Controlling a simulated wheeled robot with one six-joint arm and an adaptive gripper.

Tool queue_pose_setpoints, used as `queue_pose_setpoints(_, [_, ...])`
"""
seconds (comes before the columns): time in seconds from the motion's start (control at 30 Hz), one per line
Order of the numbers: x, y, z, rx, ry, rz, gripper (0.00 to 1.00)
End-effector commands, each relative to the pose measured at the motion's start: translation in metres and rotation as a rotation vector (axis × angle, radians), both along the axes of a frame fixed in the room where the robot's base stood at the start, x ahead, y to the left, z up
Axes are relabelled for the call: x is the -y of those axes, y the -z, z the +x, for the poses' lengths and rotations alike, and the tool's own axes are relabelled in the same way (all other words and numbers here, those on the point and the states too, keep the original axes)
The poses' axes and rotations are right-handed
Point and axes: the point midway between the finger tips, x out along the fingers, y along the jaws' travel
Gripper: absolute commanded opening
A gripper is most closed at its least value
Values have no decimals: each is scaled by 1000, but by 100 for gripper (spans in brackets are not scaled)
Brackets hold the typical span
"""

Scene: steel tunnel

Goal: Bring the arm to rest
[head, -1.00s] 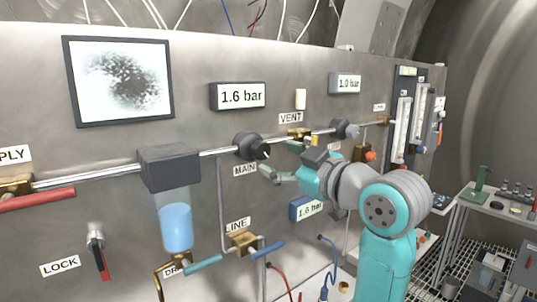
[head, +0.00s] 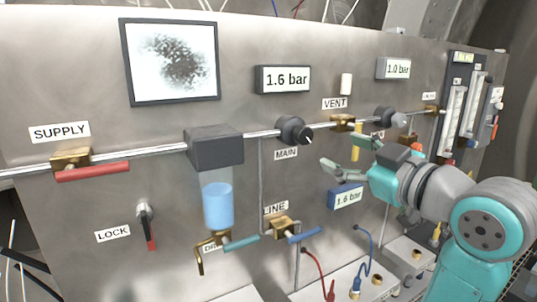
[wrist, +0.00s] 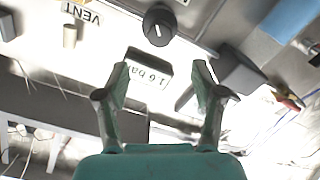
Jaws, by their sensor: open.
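My arm reaches in from the right in the head view. Its teal gripper (head: 329,170) is open and empty, in front of the panel, below and to the right of the black MAIN knob (head: 295,131). In the wrist view the two fingers of my gripper (wrist: 162,70) stand apart. A 1.6 bar display (wrist: 151,68) appears upside down between them, beyond the tips. A black knob (wrist: 159,24) is farther up that picture. I see nothing held, and cannot tell the exact gap to the panel.
The steel panel (head: 80,90) carries a pipe, a red SUPPLY handle (head: 93,172), a LOCK switch (head: 146,222), a bowl of blue liquid (head: 218,205) and a VENT valve (head: 343,123). Blue and red hoses hang low, near the gray boxes.

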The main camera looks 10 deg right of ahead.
Motion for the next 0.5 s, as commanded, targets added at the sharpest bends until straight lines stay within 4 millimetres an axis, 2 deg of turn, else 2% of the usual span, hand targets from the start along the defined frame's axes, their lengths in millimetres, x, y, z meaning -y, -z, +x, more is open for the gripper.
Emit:
queue_pose_setpoints(0.17, [-1,29,7,-22,8,56,68])
queue_pose_setpoints(0.5, [-2,140,14,-84,72,255,68])
